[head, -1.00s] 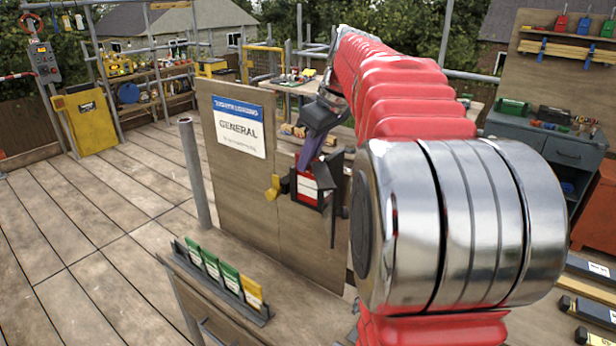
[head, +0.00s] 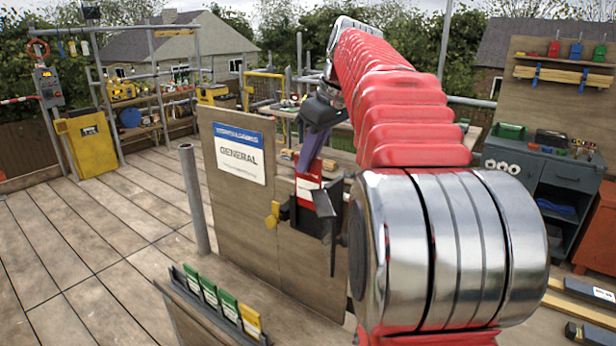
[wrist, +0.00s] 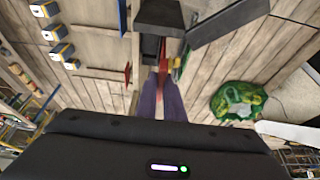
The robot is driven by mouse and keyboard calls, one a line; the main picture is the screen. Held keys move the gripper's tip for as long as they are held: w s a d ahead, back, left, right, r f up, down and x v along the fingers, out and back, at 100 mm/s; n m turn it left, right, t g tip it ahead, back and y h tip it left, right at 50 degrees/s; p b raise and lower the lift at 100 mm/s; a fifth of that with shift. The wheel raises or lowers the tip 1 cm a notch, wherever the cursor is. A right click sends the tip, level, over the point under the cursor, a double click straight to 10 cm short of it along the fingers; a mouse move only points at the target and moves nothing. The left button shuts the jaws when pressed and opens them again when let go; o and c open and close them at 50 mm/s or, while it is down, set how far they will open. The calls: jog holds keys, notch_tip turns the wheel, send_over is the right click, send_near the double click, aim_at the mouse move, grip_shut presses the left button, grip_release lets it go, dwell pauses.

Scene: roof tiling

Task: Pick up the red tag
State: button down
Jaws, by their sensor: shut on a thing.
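The red tag (head: 305,192), with a white band, stands upright at the black holder on the wooden board in the head view. My gripper (head: 305,168) has purple fingers and is shut on the tag's top edge from above. The tag's red face shows above the black holder (head: 309,221); I cannot tell whether its lower end is still inside. In the wrist view the purple fingers (wrist: 161,92) point at a thin red strip of the tag (wrist: 163,62), with the dark holder (wrist: 160,18) beyond.
A yellow hook (head: 273,213) sticks out left of the holder. A rack with several green tags and a yellow one (head: 250,319) stands in front. A grey post (head: 194,200) rises left of the board (head: 230,215). The deck at left is clear.

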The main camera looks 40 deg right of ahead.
notch_tip(320, 180, up, 12)
jog(key=shift+f, duration=0.2)
dwell(0.4)
dwell(1.6)
jog(key=shift+s, duration=0.1)
